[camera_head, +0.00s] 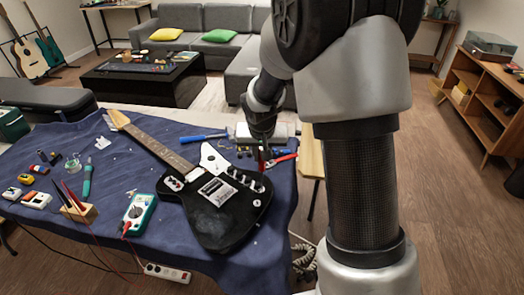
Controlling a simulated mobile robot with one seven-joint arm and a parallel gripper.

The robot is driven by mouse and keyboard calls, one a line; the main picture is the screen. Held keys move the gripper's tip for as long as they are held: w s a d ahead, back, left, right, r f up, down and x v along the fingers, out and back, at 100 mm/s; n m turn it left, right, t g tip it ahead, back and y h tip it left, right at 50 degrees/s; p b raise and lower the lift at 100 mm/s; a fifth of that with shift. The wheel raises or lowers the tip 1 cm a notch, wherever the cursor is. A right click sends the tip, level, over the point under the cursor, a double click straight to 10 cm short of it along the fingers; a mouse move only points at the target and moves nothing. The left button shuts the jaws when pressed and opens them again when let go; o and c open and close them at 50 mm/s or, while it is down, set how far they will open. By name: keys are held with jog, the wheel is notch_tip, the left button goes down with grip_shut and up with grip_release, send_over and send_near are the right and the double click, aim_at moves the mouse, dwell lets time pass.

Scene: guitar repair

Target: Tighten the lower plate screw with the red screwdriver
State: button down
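A black electric guitar (222,228) with a white pickguard lies face up on the blue cloth, its neck pointing to the upper left. A metal control plate (246,181) with knobs sits on the right part of its body. Its screws are too small to make out. My gripper (262,148) points down above the guitar's right edge, beside this plate. It appears shut on an upright red screwdriver (262,163), of which only a short red part shows. I cannot tell whether the screwdriver's tip touches a screw.
Red-handled pliers (281,160) lie just right of my gripper. A blue-handled tool (202,137) lies behind the guitar. A green multimeter (138,214) and a wooden block (79,212) with probes stand at the left.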

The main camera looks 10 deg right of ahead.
jog(key=n+y+p, duration=0.1)
jog(key=n+p, duration=0.1)
jog(key=p, duration=0.1)
jog(key=r+n+p, duration=0.1)
jog(key=n+p, duration=0.1)
jog(key=p, duration=0.1)
jog(key=shift+d+y, duration=0.2)
jog(key=shift+y, duration=0.2)
jog(key=shift+n+p, duration=0.7)
jog(key=shift+p, duration=0.25)
jog(key=shift+a+f+n+y+p, duration=0.1)
jog(key=shift+f+n+y+p, duration=0.25)
jog(key=shift+n+p, duration=0.2)
jog(key=n+p, duration=0.1)
jog(key=p, duration=0.1)
jog(key=n+y+p, duration=0.1)
jog(key=shift+r+p, duration=0.3)
jog(key=shift+p, duration=0.05)
jog(key=shift+f+n+g+p, duration=0.1)
jog(key=shift+n+g+p, duration=0.3)
jog(key=shift+n+p, duration=0.05)
jog(key=shift+f+n+y, duration=0.25)
jog(key=shift+n, duration=0.25)
jog(key=shift+f+b, duration=0.35)
jog(key=shift+f, duration=0.05)
